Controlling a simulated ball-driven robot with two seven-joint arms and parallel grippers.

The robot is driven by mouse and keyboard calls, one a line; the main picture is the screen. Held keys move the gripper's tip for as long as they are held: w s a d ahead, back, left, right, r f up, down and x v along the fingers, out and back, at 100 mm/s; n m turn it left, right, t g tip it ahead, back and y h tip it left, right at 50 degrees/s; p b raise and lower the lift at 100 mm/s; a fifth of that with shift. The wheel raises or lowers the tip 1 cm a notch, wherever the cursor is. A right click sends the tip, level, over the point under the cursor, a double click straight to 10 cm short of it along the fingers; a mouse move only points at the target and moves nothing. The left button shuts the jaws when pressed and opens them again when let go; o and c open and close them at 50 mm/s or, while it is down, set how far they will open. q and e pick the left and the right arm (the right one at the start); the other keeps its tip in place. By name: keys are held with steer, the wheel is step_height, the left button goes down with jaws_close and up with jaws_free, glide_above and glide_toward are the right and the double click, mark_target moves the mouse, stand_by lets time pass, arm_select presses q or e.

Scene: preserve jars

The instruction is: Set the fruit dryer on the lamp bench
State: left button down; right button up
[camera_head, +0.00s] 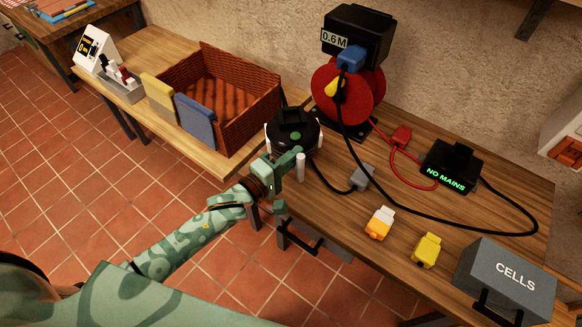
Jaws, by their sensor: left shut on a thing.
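A round black device with a green spot on top and white posts around its rim, which looks like the fruit dryer (294,127), is at the left end of the right-hand wooden bench (400,225). My left gripper (292,161) comes in from the lower left and is shut at the dryer's near side; its fingers are partly hidden. I cannot tell whether the dryer touches the bench top. My right gripper is not in view. No lamp shows on either bench.
A wicker basket (250,125) with yellow and blue cloths stands on the left bench (205,158). The right bench holds a red cable reel (330,92), a NO MAINS box (450,170), cables, a grey plug (362,178), two yellow plugs (426,250) and a grey CELLS box (505,280).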

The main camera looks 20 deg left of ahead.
arm_select(q)
steer(key=f, duration=0.1)
steer(key=f+b, duration=0.1)
steer(key=f, duration=0.1)
steer(key=w+f+b, duration=0.1)
steer(key=shift+a+f, duration=0.15)
steer(key=shift+a, duration=0.25)
steer(key=c, duration=1.5)
jaws_free()
steer(key=shift+s+f, duration=0.1)
steer(key=shift+o, duration=0.2)
